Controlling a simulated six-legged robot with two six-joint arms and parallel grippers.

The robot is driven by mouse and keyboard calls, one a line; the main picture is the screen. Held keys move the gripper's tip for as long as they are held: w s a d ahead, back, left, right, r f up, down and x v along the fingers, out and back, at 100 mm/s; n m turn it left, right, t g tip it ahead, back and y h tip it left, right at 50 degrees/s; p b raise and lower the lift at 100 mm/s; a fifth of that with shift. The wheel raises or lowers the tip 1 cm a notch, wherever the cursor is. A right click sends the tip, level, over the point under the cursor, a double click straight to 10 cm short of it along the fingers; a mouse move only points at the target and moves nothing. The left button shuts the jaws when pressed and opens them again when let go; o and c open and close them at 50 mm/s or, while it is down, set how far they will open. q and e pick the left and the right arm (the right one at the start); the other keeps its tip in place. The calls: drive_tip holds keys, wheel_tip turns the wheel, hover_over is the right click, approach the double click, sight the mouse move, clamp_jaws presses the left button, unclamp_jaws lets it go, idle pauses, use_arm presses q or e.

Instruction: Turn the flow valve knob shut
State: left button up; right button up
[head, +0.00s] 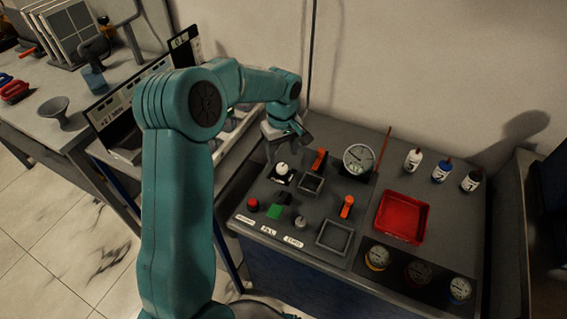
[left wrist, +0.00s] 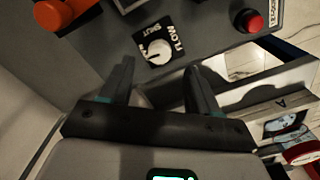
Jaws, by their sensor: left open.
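The flow valve knob (head: 282,169) is a small white knob on a dark plate at the back left of the grey rig top. In the left wrist view the knob (left wrist: 157,51) has a white pointer mark, with the words FLOW and SHUT printed beside it. My left gripper (head: 286,148) hangs just behind and above the knob in the head view. In the left wrist view my left gripper (left wrist: 160,68) is open and empty, its two fingers apart and the knob showing beyond the tips, not between them. My right gripper is not in view.
Close to the knob are an orange lever (head: 320,160), a square open frame (head: 311,184) and a red button (head: 253,204). A dial gauge (head: 358,158) stands behind. A red tray (head: 425,222) and several bottles (head: 441,170) are to the right. A second orange lever (head: 347,206) stands in front.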

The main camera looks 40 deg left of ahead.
sight(282, 167)
use_arm(q)
wheel_tip(282, 167, down, 5)
drive_tip(key=shift+s+a+r, duration=0.1)
drive_tip(key=shift+a+r, duration=0.05)
drive_tip(key=shift+f, duration=0.55)
drive_tip(key=c, duration=1)
drive_tip(key=shift+c, duration=0.2)
